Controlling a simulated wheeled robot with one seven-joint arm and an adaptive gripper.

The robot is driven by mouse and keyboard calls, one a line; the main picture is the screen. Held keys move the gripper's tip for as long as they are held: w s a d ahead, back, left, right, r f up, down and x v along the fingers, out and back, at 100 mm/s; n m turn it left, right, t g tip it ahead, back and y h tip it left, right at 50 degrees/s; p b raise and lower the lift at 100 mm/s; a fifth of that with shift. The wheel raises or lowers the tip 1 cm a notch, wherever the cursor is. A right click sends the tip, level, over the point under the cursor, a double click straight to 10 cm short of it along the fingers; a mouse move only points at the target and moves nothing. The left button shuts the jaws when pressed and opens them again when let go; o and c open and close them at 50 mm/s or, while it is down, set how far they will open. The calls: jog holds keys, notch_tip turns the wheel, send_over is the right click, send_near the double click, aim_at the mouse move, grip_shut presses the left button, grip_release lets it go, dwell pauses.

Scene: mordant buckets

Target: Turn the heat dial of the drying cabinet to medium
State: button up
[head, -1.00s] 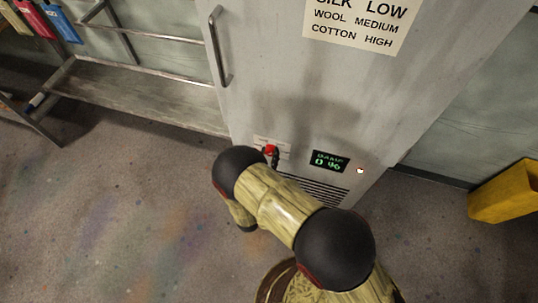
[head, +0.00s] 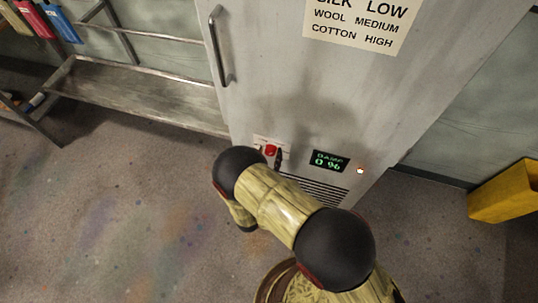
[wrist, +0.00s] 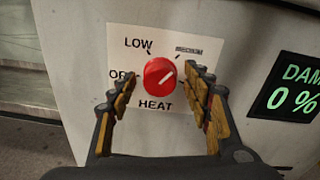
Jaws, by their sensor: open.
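The red heat dial (wrist: 160,77) sits on a white plate (wrist: 150,125) on the drying cabinet (head: 275,85). In the wrist view its white pointer line slants up and to the right, in the general direction of the medium label (wrist: 188,50), which is blurred. LOW and part of OFF show at left, HEAT below. My gripper (wrist: 161,80) is open, one finger on each side of the dial; I cannot tell whether either touches it. The right finger hides the plate's right side. The dial also shows in the head view (head: 271,150).
The damp display (head: 329,161) right of the dial reads 0 %. A card (head: 360,25) on the door lists silk low, wool medium, cotton high. A door handle (head: 220,48) stands above left. A metal rack (head: 140,90) is at left, a yellow object (head: 503,192) at right.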

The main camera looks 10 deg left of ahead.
jog(key=s, duration=1.2)
jog(key=shift+a+r, duration=0.15)
jog(key=shift+a, duration=0.2)
